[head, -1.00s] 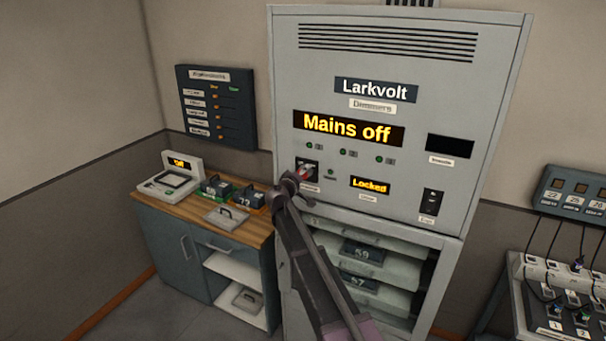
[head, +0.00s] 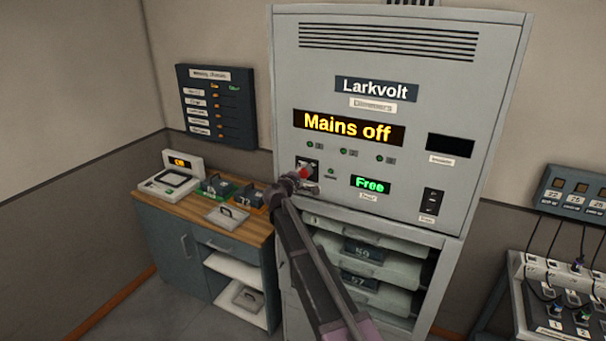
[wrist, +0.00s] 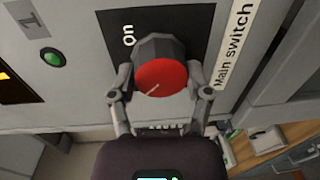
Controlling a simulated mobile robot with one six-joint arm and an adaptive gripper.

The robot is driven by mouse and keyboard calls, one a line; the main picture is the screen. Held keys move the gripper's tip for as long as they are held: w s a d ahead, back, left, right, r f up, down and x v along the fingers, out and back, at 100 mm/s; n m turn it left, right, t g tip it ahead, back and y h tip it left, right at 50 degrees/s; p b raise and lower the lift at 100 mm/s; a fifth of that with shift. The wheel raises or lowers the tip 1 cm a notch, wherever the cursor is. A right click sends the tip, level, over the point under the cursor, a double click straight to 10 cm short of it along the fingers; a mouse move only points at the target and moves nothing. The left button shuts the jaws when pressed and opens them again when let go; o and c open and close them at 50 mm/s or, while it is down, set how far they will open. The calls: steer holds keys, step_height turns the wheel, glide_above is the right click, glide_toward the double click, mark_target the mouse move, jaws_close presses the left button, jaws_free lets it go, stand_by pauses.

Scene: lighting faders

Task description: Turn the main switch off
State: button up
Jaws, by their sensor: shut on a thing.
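The main switch (wrist: 162,78) is a round red-faced knob with a dark body on a black plate marked "On" at one side. The label "Main switch" (wrist: 232,50) stands beside it. A pale pointer line shows on its red face. My gripper (wrist: 162,92) has a finger on each side of the knob and is shut on it. In the head view the red knob (head: 303,173) shows at the cabinet's left, partly hidden by my gripper (head: 298,182). The cabinet's large display (head: 348,126) reads "Mains off", and the small display (head: 370,184) reads "Free" in green.
The grey Larkvolt cabinet (head: 400,75) has shelved drawers below, numbered 59 and 57. A wooden-topped counter (head: 240,235) with small modules stands at left. A wall board (head: 215,105) hangs above it. A cable rack (head: 560,290) stands at right.

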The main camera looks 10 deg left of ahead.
steer(key=shift+w+r, duration=0.1)
steer(key=shift+w, duration=0.05)
steer(key=o, duration=1.2)
steer(key=shift+c, duration=0.2)
steer(key=shift+m, duration=0.3)
